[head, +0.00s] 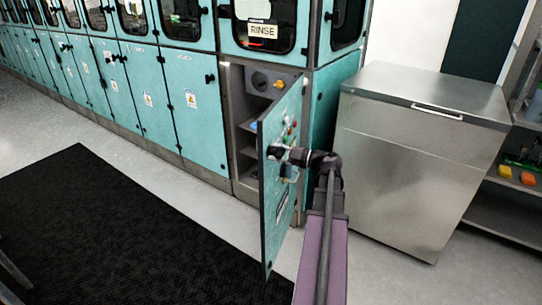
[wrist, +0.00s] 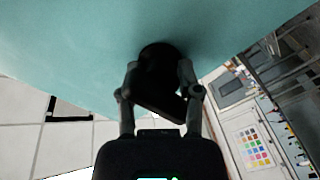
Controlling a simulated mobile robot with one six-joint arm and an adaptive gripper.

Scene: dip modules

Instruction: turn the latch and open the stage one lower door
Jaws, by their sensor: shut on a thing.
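The stage one lower door (head: 272,225) is a teal panel standing well open in the head view, swung out from its right side. Its outer face carries several coloured buttons and a label. The dark latch (wrist: 160,68) sticks out from the teal door face (wrist: 80,35) in the wrist view. My gripper (wrist: 160,85) is shut on the latch, with one finger on each side of it. In the head view my gripper (head: 290,156) is against the door's outer face and hides the latch there.
The opened cabinet (head: 240,125) shows grey shelves and a round fitting inside. A steel cabinet (head: 415,155) stands close to the right of my arm.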

